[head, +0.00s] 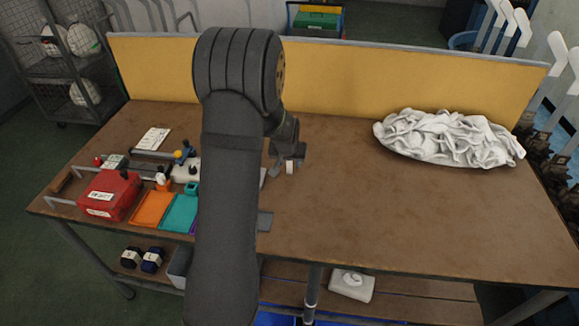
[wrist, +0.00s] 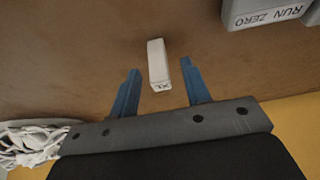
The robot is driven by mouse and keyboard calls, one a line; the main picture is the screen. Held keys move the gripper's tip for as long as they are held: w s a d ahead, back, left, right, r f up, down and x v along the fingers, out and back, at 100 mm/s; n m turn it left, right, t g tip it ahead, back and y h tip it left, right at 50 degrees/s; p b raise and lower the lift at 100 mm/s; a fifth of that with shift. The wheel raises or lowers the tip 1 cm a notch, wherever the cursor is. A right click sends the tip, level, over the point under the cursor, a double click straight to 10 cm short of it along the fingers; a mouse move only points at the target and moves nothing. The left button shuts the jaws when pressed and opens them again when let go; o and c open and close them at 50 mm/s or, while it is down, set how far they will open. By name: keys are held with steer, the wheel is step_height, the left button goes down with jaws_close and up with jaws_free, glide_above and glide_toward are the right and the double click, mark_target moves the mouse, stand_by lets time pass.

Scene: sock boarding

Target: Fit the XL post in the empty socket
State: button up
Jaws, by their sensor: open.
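The XL post (wrist: 157,62) is a pale block marked XL on its end face. In the wrist view it lies between the two blue fingers of my gripper (wrist: 160,68), with a gap on each side. My gripper is open and holds nothing. In the head view my gripper (head: 286,163) is low over the bench, just right of my arm. A small white piece, likely the post (head: 290,168), shows by its fingers. I cannot make out the empty socket; my arm hides part of the bench.
A grey block marked RUN ZERO (wrist: 266,12) is at the wrist view's upper right. White cloth (head: 448,138) lies heaped on the right. A red box (head: 108,195), an orange tray (head: 153,208) and a teal tray (head: 180,212) stand left. The bench's right front (head: 420,220) is clear.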

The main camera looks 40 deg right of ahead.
jaws_close()
